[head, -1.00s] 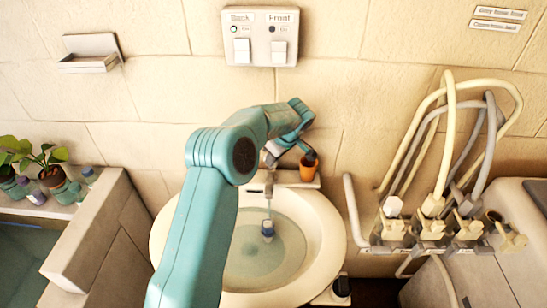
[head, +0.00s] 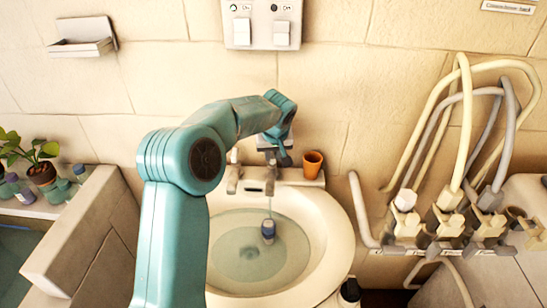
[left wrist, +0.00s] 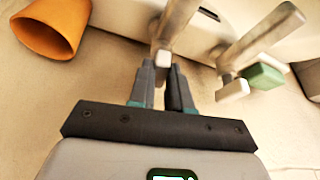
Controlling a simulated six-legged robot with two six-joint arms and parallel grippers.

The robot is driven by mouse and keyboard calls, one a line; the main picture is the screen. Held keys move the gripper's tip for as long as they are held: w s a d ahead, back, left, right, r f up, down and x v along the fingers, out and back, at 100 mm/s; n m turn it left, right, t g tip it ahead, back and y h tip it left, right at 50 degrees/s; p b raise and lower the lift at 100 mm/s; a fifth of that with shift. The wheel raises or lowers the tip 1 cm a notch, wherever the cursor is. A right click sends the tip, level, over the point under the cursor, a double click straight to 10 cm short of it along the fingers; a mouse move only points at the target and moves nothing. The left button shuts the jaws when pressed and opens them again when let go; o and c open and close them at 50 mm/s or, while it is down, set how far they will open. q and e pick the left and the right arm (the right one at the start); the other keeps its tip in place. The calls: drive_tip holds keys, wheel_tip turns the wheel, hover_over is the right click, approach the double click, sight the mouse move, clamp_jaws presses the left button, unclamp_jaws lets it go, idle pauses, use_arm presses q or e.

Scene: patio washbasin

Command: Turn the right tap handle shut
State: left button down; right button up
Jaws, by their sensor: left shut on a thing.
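The washbasin (head: 335,235) has two taps at its back rim. The right tap (head: 270,178) stands nearer the orange cup, and a thin stream falls below it into the basin. My left gripper (head: 276,155) is at the top of the right tap, partly hidden by its own wrist. In the left wrist view, the two fingers (left wrist: 160,85) are shut on the pale end of the right tap handle (left wrist: 172,30). The left tap (head: 233,178) stands apart; it also shows in the left wrist view (left wrist: 258,42). My right gripper is not in view.
An orange cup (head: 313,164) stands close right of my gripper on the basin's back rim. A green block (left wrist: 264,76) shows by the left tap. Hoses and valves (head: 445,215) crowd the right.

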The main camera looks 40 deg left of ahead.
use_arm(q)
drive_tip(key=shift+a+m+t+h, duration=0.1)
drive_tip(key=shift+m+t+h, duration=0.2)
drive_tip(key=shift+m, duration=0.8)
drive_tip(key=c, duration=1.1)
unclamp_jaws()
drive_tip(key=shift+o, duration=0.2)
drive_tip(key=shift+r, duration=0.1)
